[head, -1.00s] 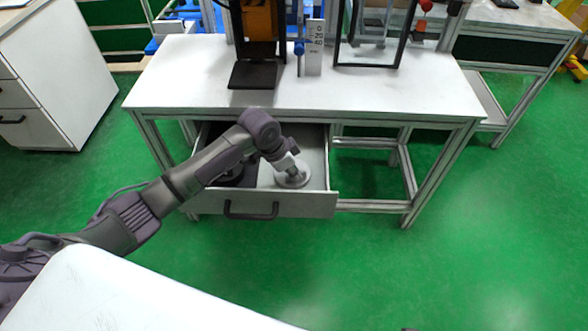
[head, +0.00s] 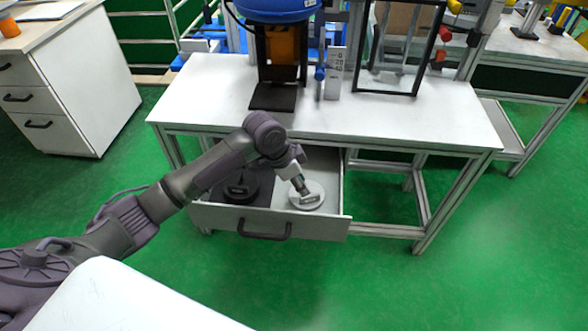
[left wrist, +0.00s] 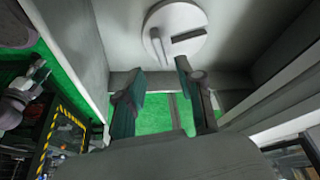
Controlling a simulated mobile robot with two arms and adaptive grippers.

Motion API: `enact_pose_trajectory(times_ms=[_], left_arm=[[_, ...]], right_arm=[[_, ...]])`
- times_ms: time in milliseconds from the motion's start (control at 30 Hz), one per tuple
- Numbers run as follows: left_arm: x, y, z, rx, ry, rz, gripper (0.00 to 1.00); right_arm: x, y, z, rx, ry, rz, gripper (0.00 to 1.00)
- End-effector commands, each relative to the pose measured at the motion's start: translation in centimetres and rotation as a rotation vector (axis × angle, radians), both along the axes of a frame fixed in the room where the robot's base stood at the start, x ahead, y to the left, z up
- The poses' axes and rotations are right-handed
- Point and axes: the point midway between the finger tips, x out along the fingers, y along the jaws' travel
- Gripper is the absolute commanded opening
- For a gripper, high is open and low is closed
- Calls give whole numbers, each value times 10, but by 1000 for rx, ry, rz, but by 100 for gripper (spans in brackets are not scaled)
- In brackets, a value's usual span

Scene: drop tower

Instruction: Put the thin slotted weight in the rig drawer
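The rig drawer (head: 320,227) is pulled out below the white table. A pale round slotted weight (head: 317,201) lies flat on the light right part of its floor. In the left wrist view this weight (left wrist: 188,22) shows a dark slot and a raised bar. My left gripper (head: 303,188) reaches down into the drawer, just above the weight. In the left wrist view my left gripper (left wrist: 160,72) has its fingers spread, with nothing between them. The weight shows beyond the fingertips; I cannot tell whether they touch. My right gripper is not in view.
A dark round weight (head: 240,190) with a handle sits in the drawer's dark left part, partly behind my arm. The white table (head: 400,118) carries the tower rig (head: 283,60) and a black frame (head: 418,75). A cabinet (head: 75,95) stands at left. Green floor is clear at right.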

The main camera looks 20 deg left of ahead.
Motion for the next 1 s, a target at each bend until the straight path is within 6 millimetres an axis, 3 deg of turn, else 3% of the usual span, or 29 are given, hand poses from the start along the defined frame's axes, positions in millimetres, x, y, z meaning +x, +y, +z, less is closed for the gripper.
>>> enact_pose_trajectory(times_ms=[100,333,1000], left_arm=[[-6,8,26,1,-3,-1,37],[-13,16,49,1,1,0,37],[-14,16,51,0,1,0,37]], right_arm=[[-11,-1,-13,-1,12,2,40],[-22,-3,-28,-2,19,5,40],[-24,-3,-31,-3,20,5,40]])
